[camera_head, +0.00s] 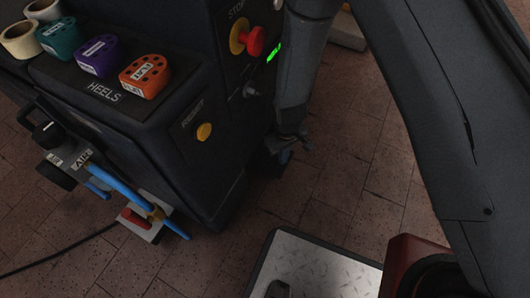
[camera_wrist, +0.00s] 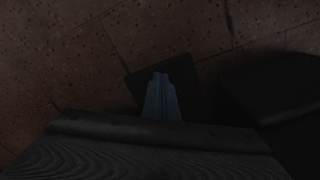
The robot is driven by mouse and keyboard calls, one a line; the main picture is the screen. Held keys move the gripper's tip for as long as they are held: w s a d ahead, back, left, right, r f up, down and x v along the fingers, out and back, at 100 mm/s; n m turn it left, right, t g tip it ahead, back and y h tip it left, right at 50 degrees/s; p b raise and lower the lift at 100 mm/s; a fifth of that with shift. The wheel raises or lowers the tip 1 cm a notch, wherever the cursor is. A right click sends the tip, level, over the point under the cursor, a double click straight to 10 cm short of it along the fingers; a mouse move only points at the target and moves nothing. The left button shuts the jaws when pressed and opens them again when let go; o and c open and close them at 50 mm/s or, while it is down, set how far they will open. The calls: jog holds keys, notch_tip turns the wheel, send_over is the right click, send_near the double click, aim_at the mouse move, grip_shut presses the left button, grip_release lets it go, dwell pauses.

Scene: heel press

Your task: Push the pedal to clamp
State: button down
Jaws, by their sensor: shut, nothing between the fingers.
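My gripper (camera_head: 283,157) points down beside the lower right side of the dark machine, and its bluish fingers are shut with nothing between them. The shut fingers also show in the middle of the wrist view (camera_wrist: 160,78). A dark flat plate that looks like the pedal (camera_head: 266,165) lies low by the machine's base, partly hidden by my gripper. It shows as a dark slab behind the fingertips in the wrist view (camera_wrist: 184,70). I cannot tell whether the fingers touch it or hang above it.
The machine (camera_head: 140,120) carries a red stop knob (camera_head: 255,41), a yellow reset button (camera_head: 204,132) and several coloured heel blocks (camera_head: 145,76). Blue air fittings (camera_head: 120,188) stick out at left. A metal plate (camera_head: 315,270) lies at the bottom. Brick floor (camera_head: 350,160) is open to the right.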

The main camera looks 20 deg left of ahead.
jog(key=shift+a+f+b, duration=0.1)
jog(key=shift+f+b, duration=0.2)
jog(key=shift+f, duration=0.45)
jog(key=shift+r, duration=0.1)
notch_tip(320, 180, up, 7)
jog(key=p, duration=0.6)
jog(key=shift+r+p, duration=0.65)
jog(key=shift+r, duration=0.25)
